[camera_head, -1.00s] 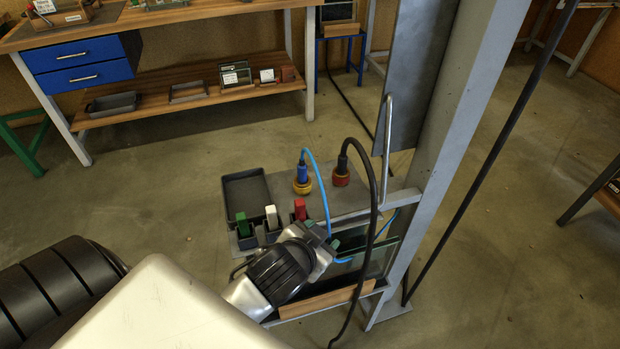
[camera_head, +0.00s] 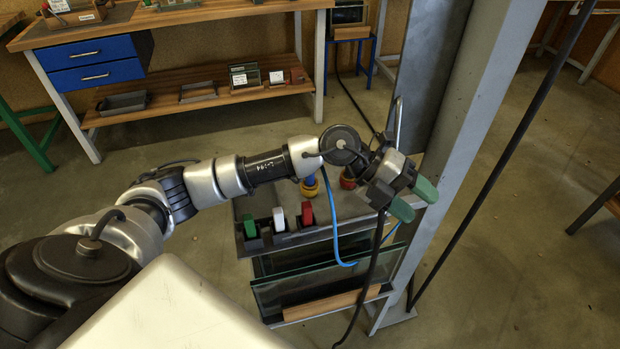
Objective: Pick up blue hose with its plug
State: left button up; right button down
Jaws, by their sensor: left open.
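The blue hose (camera_head: 334,232) hangs in a loop down the front of the grey stand (camera_head: 345,205) and curves up to the right at its low end. Its upper part is hidden behind my left arm. Its blue plug (camera_head: 310,181) shows only partly below the arm, in a yellow socket (camera_head: 309,191). My left gripper (camera_head: 414,200) is open, with its two green fingertips apart and nothing between them. It is above the right end of the stand, in front of the grey post, well right of the plug. My right gripper is not in view.
A red socket (camera_head: 347,181) with a black hose (camera_head: 374,265) is right of the blue plug. Green, white (camera_head: 279,219) and red blocks sit along the stand's front. Glass panes (camera_head: 320,281) stand below. A grey post (camera_head: 447,150) rises close to my gripper.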

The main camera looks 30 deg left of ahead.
pick_arm(q)
jog(key=w+a+f+y, duration=0.25)
jog(key=a+y, duration=0.45)
jog(key=a, duration=0.4)
notch_tip(320, 180, up, 3)
jog(key=n+g+y, duration=0.2)
jog(key=n+y, duration=0.1)
jog(key=y, duration=0.3)
send_over(310, 179)
jog(key=w, duration=0.1)
jog(key=shift+a+f, duration=0.2)
jog(key=shift+a, duration=0.05)
notch_tip(310, 179, down, 5)
jog(key=shift+a+r, duration=0.15)
jog(key=shift+r, duration=0.05)
jog(key=shift+f+p, duration=0.55)
jog(key=shift+f, duration=2.45)
grip_shut()
jog(key=shift+r, duration=0.1)
